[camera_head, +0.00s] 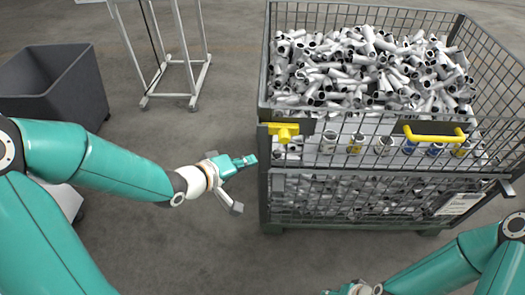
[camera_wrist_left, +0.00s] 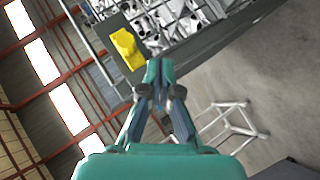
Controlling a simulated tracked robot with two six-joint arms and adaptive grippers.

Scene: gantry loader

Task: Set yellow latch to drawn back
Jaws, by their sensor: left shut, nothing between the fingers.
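The yellow latch (camera_head: 284,131) is a small yellow block with a knob, mounted at the upper left front corner of a wire mesh crate (camera_head: 262,188). My left gripper (camera_head: 250,160) is shut and empty, to the left of the latch and a little lower in the head view, apart from it. In the left wrist view the yellow latch (camera_wrist_left: 127,48) sits on a dark plate, left of and beyond the shut fingertips (camera_wrist_left: 160,62). My right arm enters at the bottom right of the head view; its fingers are cut off by the lower edge.
The crate holds many grey pipe pieces (camera_head: 365,70). A yellow handle (camera_head: 434,136) is on its front, right of the latch. A dark bin (camera_head: 60,85) and a white wheeled frame (camera_head: 172,95) stand at the left. The floor between them and the crate is clear.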

